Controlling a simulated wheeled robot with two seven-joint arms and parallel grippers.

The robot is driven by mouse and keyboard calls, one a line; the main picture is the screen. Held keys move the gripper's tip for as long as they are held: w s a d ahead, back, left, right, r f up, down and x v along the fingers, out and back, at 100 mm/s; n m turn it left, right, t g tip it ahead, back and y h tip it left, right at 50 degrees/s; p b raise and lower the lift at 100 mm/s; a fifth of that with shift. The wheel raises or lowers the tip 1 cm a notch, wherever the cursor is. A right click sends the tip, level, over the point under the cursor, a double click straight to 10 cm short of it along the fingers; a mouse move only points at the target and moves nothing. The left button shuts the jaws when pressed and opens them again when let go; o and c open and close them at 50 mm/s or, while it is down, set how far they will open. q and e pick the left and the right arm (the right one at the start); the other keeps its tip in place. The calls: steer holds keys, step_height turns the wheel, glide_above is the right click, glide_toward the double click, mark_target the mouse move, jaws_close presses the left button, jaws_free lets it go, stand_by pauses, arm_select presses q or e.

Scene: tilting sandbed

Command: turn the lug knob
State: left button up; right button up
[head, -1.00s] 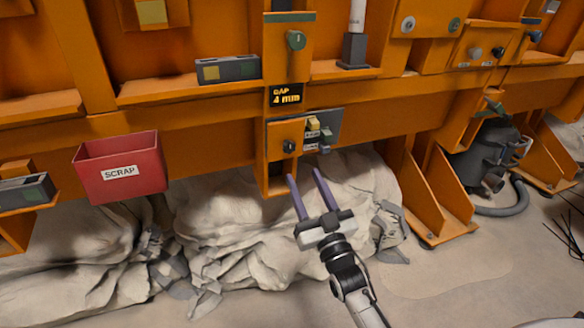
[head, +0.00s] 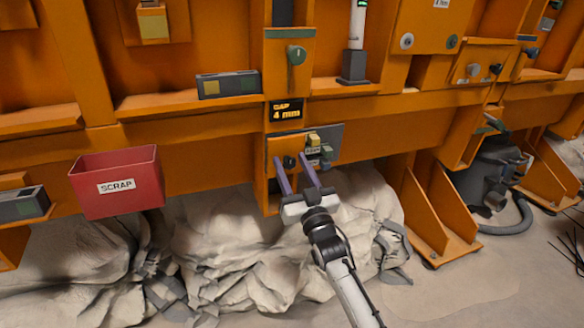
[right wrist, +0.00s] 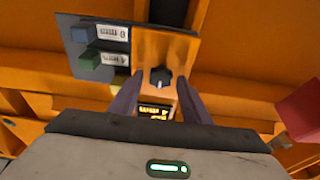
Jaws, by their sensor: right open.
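A small black knob (head: 289,162) sits on an orange panel under the gap display; no label on it is readable. My right gripper (head: 291,163) is open and empty, its two purple fingers pointing up at the panel with the knob showing between their tips. In the right wrist view the black knob (right wrist: 160,78) with a light mark lies between the open fingers (right wrist: 159,85); contact cannot be told, but gaps show on both sides. A green knob (head: 296,56) is higher on the frame. My left gripper is not in view.
A grey plate with yellow and green switches (head: 314,146) adjoins the black knob on its right. The display (head: 286,110) reads 4 mm. A red scrap bin (head: 117,183) hangs at left. Crumpled pale sheeting (head: 240,250) lies below; open floor is at lower right.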

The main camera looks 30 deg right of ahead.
steer(key=c, duration=0.9)
